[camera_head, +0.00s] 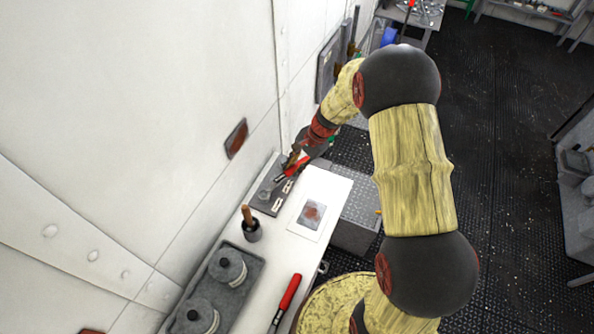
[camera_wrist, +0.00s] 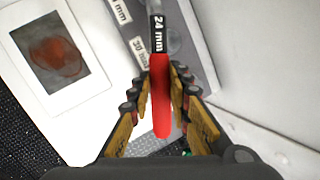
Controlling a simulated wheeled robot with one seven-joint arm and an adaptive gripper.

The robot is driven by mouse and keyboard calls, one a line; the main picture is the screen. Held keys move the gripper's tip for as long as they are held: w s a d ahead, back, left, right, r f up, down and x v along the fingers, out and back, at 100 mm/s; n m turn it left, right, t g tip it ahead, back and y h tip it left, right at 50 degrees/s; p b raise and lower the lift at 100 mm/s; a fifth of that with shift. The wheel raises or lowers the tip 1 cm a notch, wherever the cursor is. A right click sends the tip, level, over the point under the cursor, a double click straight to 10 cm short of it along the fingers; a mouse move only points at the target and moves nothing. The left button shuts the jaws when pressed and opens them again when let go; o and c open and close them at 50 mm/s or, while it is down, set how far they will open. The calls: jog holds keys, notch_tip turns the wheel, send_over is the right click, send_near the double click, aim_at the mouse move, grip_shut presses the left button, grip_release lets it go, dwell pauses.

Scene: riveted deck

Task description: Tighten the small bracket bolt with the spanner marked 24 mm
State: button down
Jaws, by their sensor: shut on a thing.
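My gripper (camera_wrist: 161,90) is shut on the red handle of a spanner (camera_wrist: 161,110). In the head view the red-handled spanner (camera_head: 292,168) slants down and left from my gripper (camera_head: 300,158), over a grey board (camera_head: 265,197) on the white bench. The board has white size labels; one in the wrist view appears to read 30 mm, and another ends in mm. The spanner's head is at the top edge of the wrist view and is not clear. I cannot make out the small bracket bolt.
A second red-handled tool (camera_head: 289,292) lies on the bench front. A dark cup with a wooden handle (camera_head: 251,230) and a grey tray (camera_head: 238,300) with round lidded pots stand to the left. A white sheet with a rusty picture (camera_head: 312,213) lies beside the board. The wall is close behind.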

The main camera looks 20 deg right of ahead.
jog(key=shift+f+b, duration=0.6)
jog(key=shift+f, duration=0.25)
dwell(1.1)
jog(key=shift+s, duration=0.1)
dwell(0.4)
jog(key=shift+s+d+m, duration=0.1)
jog(key=shift+s+m, duration=0.35)
jog(key=shift+m, duration=0.15)
jog(key=shift+w+n, duration=0.3)
jog(key=shift+w, duration=0.1)
dwell(0.5)
jog(key=shift+r+p, duration=1.6)
jog(key=shift+r, duration=0.75)
